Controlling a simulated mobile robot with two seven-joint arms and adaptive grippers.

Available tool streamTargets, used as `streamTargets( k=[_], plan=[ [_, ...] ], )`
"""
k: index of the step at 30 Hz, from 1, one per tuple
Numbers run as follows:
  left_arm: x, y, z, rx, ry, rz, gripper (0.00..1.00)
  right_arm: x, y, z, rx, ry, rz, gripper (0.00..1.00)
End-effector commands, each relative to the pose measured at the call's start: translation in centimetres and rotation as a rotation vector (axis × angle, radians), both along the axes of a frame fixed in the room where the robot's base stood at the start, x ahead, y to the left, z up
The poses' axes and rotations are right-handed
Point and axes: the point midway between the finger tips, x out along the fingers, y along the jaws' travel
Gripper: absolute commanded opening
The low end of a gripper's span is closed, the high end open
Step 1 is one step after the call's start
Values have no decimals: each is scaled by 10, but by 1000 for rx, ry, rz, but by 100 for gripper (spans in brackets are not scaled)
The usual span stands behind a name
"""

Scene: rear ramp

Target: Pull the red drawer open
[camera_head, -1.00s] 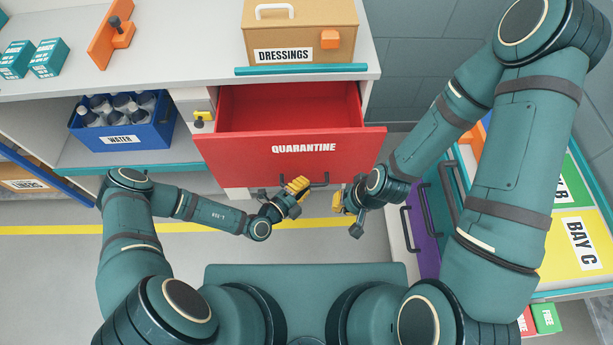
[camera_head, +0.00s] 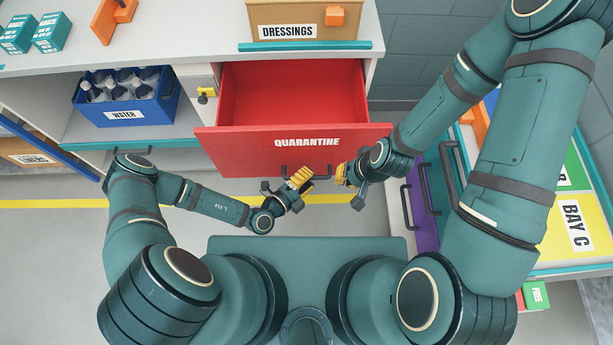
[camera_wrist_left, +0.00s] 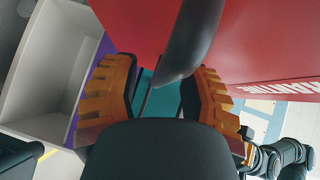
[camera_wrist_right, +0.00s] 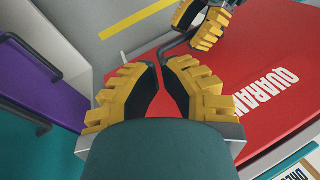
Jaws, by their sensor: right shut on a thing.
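The red drawer (camera_head: 255,152), labelled QUARANTINE, stands partly out of the white cabinet, its empty inside showing. Its dark handle (camera_head: 306,173) is on the front and also shows in the left wrist view (camera_wrist_left: 190,45). My right gripper (camera_head: 343,177) is at the handle's right end and appears shut on it; its yellow fingers show in the right wrist view (camera_wrist_right: 160,68). My left gripper (camera_head: 303,178) is at the handle's left part. In the left wrist view its fingers stand apart, with the handle passing between them. The exact contact is partly hidden.
A DRESSINGS box (camera_head: 360,14) stands on the cabinet top (camera_head: 210,38). A blue WATER crate (camera_head: 160,103) sits on the shelf at left. A unit with purple and teal drawer fronts (camera_head: 424,215) and a BAY C label is close on the right.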

Motion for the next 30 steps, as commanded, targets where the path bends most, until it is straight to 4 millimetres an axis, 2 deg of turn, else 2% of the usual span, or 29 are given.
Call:
streamTargets(
  k=[8, 13, 24, 30],
  plan=[
    [1, 2, 0, 1, -3, 4, 46, 0, 0, 0, 0, 0, 0, 0],
    [-5, 9, 2, 2, -2, 5, 46, 0, 0, 0, 0, 0, 0, 0],
    [-56, 58, 12, 3, -1, 6, 46, 0, 0, 0, 0, 0, 0, 0],
    [-77, 76, 16, 2, -2, 4, 46, 0, 0, 0, 0, 0, 0, 0]
  ],
)
